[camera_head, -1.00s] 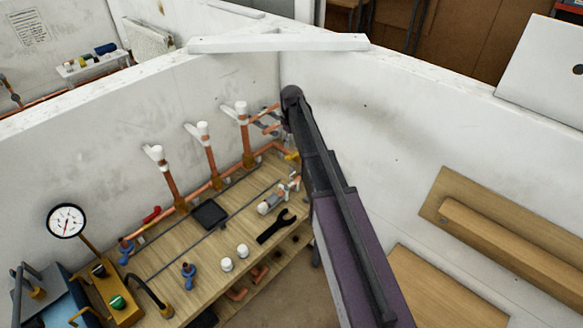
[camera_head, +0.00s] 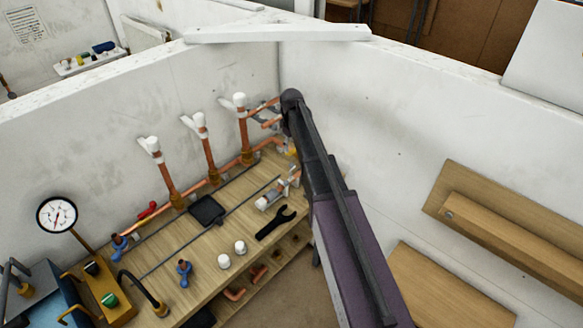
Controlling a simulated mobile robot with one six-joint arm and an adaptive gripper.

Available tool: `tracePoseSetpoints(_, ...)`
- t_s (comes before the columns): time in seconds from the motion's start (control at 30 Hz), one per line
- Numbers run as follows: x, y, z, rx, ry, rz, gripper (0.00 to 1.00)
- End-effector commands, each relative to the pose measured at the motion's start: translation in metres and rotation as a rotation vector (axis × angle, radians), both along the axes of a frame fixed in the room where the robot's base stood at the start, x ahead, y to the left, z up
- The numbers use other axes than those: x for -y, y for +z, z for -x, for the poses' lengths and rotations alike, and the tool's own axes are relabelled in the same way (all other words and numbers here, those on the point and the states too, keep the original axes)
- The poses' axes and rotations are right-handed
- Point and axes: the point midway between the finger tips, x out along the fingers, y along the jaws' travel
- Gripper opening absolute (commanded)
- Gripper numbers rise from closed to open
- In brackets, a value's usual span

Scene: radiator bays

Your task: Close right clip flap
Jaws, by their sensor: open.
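Three white clips sit on top of upright copper pipes along the left wall: the left one (camera_head: 149,145), the middle one (camera_head: 199,122) and the right one (camera_head: 240,101). Each seems to have a flap leaning up and to the left, but the right one's flap is too small to read clearly. My arm reaches from the lower right to the corner. My gripper (camera_head: 270,113) is mostly hidden by the arm's end, just right of the right clip and near the copper pipes there. It looks open and I see nothing held in it.
The wooden bench (camera_head: 225,232) carries a black wrench (camera_head: 276,222), a black pad (camera_head: 207,210), two white caps (camera_head: 231,254) and blue valves (camera_head: 184,272). A pressure gauge (camera_head: 57,215) stands at left. The right wall (camera_head: 385,140) is close beside my arm.

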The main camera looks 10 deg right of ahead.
Motion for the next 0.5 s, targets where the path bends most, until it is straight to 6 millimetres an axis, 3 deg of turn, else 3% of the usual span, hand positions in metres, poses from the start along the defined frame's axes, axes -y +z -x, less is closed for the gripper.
tracePoseSetpoints(0.5,0.000,-0.044,0.000,0.000,0.001,0.000,0.62)
